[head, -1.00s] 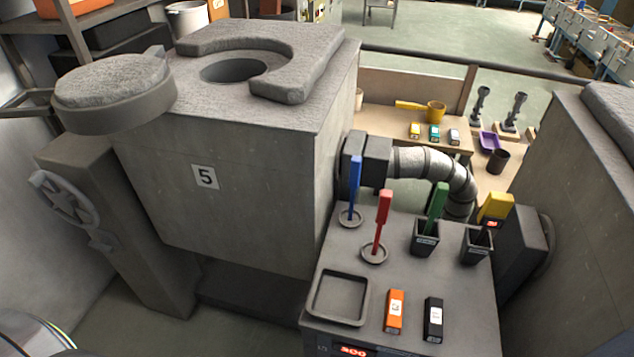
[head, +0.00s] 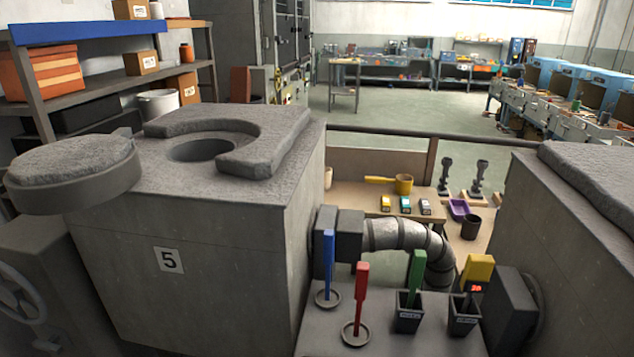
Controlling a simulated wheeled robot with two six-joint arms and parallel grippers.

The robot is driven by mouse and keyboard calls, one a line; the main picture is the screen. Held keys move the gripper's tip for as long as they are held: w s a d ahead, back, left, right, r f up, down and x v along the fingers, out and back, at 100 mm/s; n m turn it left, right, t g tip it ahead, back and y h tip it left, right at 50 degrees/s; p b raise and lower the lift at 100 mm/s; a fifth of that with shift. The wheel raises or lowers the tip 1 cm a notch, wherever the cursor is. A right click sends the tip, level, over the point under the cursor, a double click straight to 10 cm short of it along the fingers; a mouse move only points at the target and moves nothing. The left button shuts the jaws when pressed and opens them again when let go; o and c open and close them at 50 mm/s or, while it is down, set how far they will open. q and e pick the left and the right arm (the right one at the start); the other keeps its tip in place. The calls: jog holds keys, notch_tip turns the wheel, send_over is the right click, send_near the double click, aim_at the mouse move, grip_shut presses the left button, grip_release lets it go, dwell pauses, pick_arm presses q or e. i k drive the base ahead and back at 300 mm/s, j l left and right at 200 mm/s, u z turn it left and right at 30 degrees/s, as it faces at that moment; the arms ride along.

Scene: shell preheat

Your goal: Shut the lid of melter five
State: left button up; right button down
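Melter five (head: 215,260) is a large grey block with a "5" label on its front, at the left of the head view. Its top has a round dark opening (head: 202,150), partly ringed by a raised rough slab. The lid (head: 75,165) is a thick round grey disc. It is swung out to the left of the opening, beyond the melter's edge, so the opening is uncovered. A spoked handwheel (head: 20,305) shows on a grey housing below the lid, cut by the left edge. Neither of my grippers is in view.
A side stand (head: 420,335) to the right holds blue, red, green and yellow handled tools in dishes and cups. A bent metal duct (head: 410,240) runs behind it. Another grey block (head: 580,200) stands at the right. Shelving (head: 120,80) is behind on the left. Open floor lies further back.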

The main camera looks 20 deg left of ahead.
aim_at(67, 176)
jog(key=k+l+u, duration=0.1)
jog(key=u, duration=1.6)
jog(key=j+z, duration=0.1)
jog(key=z, duration=0.4)
jog(key=i+j+z, duration=0.1)
jog(key=z, duration=0.4)
jog(key=i+j+z, duration=0.1)
jog(key=j+z, duration=0.35)
jog(key=j, duration=0.75)
jog(key=j+z, duration=0.5)
jog(key=j, duration=0.7)
jog(key=k, duration=0.05)
